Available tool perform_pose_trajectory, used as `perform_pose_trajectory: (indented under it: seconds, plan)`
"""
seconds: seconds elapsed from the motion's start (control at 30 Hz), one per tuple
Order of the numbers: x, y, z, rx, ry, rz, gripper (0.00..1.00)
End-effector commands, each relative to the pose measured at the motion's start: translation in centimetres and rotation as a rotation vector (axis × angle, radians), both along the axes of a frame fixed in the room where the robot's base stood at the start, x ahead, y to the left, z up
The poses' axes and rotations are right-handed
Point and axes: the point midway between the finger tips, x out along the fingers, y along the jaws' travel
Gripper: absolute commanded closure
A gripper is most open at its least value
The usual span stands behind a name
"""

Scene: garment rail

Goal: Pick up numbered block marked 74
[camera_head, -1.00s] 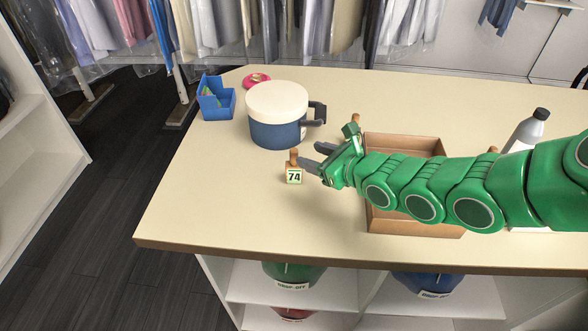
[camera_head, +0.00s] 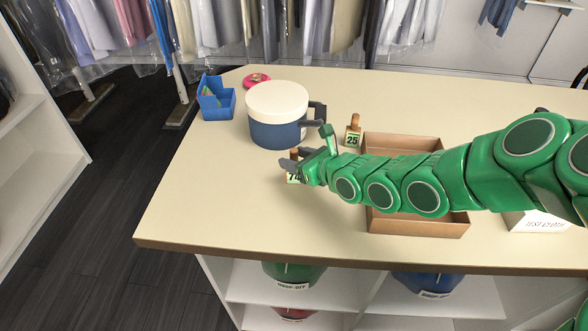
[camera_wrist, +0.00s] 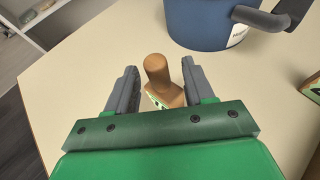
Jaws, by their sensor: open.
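The block marked 74 (camera_head: 292,179) stands on the counter, left of the wooden tray. In the head view my gripper (camera_head: 288,164) covers much of it. In the wrist view the block's wooden knob (camera_wrist: 156,68) rises between the two grey fingers of my open gripper (camera_wrist: 157,88). Gaps show on both sides of the knob, and I see no finger touching it. Most of its number label is hidden behind the green gripper body.
A blue pot (camera_head: 277,118) with a cream lid stands just behind the block. Another block marked 25 (camera_head: 353,137) stands by the tray (camera_head: 402,143). A blue box (camera_head: 216,101) and a pink dish (camera_head: 257,80) are at the back left. The front left counter is clear.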

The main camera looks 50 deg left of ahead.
Motion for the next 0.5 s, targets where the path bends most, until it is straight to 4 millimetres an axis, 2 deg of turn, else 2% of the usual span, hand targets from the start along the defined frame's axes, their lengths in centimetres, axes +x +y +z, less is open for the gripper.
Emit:
perform_pose_trajectory:
  seconds: [0.23, 0.5]
  plan:
    - [-0.3, 2.1, -0.9, -0.001, 0.001, 0.003, 0.47]
    - [-0.2, 2.6, -1.0, 0.001, 0.0, 0.001, 0.47]
